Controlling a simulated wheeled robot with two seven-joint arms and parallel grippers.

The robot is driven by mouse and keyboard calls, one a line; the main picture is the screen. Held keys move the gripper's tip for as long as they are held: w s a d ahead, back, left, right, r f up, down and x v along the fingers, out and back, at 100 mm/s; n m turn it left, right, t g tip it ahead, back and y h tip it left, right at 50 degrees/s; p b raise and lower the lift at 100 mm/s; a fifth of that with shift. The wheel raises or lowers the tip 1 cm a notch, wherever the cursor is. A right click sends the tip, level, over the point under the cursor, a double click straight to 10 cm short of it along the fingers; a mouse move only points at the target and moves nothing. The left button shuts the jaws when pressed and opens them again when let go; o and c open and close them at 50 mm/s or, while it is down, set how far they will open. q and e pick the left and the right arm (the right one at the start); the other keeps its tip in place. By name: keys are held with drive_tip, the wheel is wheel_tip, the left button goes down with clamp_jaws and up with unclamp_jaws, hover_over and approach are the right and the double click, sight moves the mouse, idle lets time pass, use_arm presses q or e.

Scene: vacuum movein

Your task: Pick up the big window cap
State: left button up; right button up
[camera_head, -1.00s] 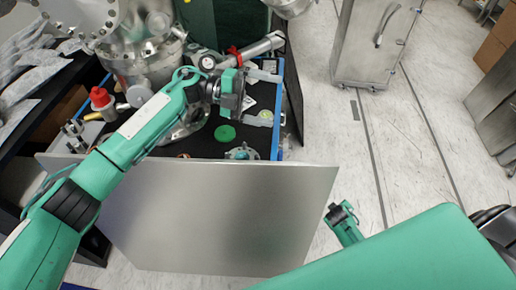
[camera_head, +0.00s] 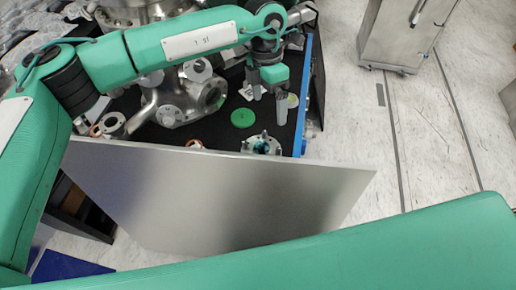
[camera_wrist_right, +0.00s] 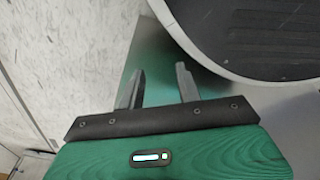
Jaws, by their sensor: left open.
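A flat green round disc (camera_head: 243,118), which looks like a cap, lies on the dark work surface behind the metal panel. Whether it is the big window cap I cannot tell for sure. My left gripper (camera_head: 267,98) is open with its fingers pointing down, to the right of the disc and a little farther back. Nothing shows between its fingers. A ring-shaped metal flange (camera_head: 262,145) with upright bolts and a teal middle stands just behind the panel edge. My right gripper (camera_wrist_right: 160,82) is open and empty in the right wrist view; it is out of the head view.
The grey metal panel (camera_head: 220,195) stands in front of the work surface. A steel vacuum chamber with ports (camera_head: 180,100) is left of the disc. A blue edge (camera_head: 304,95) bounds the surface at right. A metal cabinet (camera_head: 400,35) stands on the open floor.

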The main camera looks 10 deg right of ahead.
use_arm(q)
drive_tip(key=a, duration=0.1)
drive_tip(key=p, duration=0.1)
hover_over(259, 143)
drive_tip(key=w, duration=0.2)
drive_tip(key=shift+t+y, duration=0.4)
drive_tip(key=f, duration=0.8)
drive_tip(key=shift+s+d, duration=0.15)
drive_tip(key=shift+d, duration=0.1)
drive_tip(key=shift+s+f, duration=0.2)
drive_tip(key=shift+f, duration=0.1)
drive_tip(key=f, duration=0.1)
drive_tip(key=f+p, duration=0.1)
drive_tip(key=s+f, duration=0.1)
drive_tip(key=shift+a+f+p, duration=0.15)
drive_tip(key=shift+a+p, duration=0.1)
drive_tip(key=shift+p, duration=0.1)
drive_tip(key=shift+s+f, duration=0.15)
drive_tip(key=shift+f, duration=0.45)
drive_tip(key=c, duration=1.1)
use_arm(e)
drive_tip(key=s+f, duration=0.1)
drive_tip(key=s+d+f, duration=0.1)
drive_tip(key=s+f, duration=0.1)
drive_tip(key=s, duration=0.1)
drive_tip(key=shift+s+d, duration=0.1)
drive_tip(key=shift+d, duration=0.3)
